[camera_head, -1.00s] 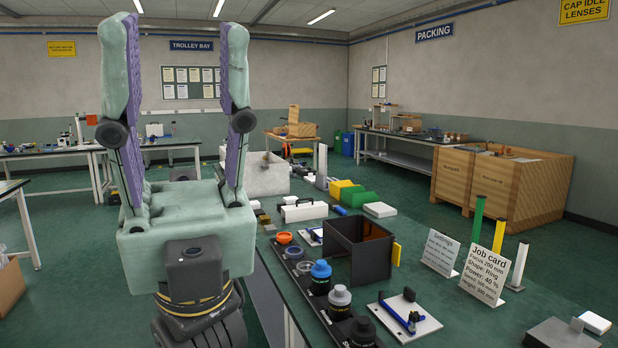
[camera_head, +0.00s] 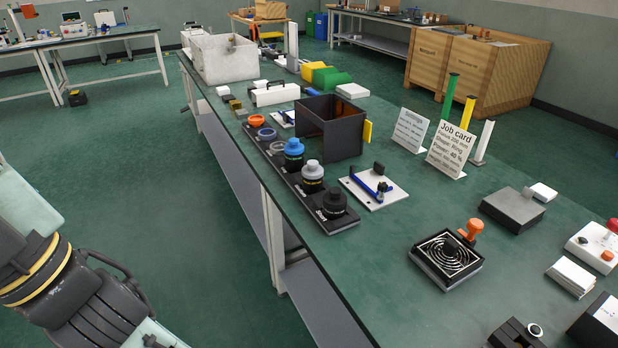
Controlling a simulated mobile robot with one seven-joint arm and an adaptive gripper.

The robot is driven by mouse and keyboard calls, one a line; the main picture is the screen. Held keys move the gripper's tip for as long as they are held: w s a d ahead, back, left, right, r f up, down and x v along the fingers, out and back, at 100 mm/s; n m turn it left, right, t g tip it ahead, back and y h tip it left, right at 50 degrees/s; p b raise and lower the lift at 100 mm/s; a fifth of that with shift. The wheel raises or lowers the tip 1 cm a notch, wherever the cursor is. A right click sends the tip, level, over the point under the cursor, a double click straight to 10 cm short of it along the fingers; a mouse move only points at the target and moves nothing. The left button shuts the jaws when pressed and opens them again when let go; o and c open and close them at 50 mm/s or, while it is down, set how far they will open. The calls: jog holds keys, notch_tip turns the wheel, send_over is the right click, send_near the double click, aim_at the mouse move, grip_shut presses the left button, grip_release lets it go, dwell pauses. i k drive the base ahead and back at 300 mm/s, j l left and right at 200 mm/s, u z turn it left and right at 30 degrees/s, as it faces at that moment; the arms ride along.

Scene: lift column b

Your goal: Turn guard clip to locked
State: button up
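No part is labelled as the guard clip, so I cannot tell for certain which it is. A white plate (camera_head: 396,194) on the bench carries a blue lever (camera_head: 368,187) and a small black upright block (camera_head: 379,168). Nearer, an orange knob-like handle (camera_head: 473,229) stands at the back corner of a black square block (camera_head: 446,258) with pale concentric rings. I cannot read a locked or unlocked mark on either. My gripper is out of view; only links of my arm show at the lower left, away from these parts.
The green bench (camera_head: 345,265) has clear surface at its near left. A black rack (camera_head: 337,222) holds several capped cylinders. A dark open box (camera_head: 341,142) stands behind the white plate. A job card (camera_head: 450,150) stands behind, and a grey block (camera_head: 513,210) lies right.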

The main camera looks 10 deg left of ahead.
aim_at(474, 225)
jog(key=i+j, duration=0.15)
jog(key=j, duration=0.25)
jog(key=i+j, duration=0.15)
jog(key=j, duration=0.25)
jog(key=i+j, duration=0.1)
jog(key=j, duration=0.3)
jog(key=i+j, duration=0.15)
jog(key=j, duration=0.2)
jog(key=i+j, duration=0.15)
jog(key=j, duration=0.25)
jog(key=i+j, duration=0.15)
jog(key=j, duration=0.25)
jog(key=i+j, duration=0.15)
jog(key=j, duration=0.25)
jog(key=i+j+z, duration=0.1)
jog(key=j+z, duration=0.2)
jog(key=z, duration=0.15)
jog(key=j+z, duration=0.3)
jog(key=z, duration=1.5)
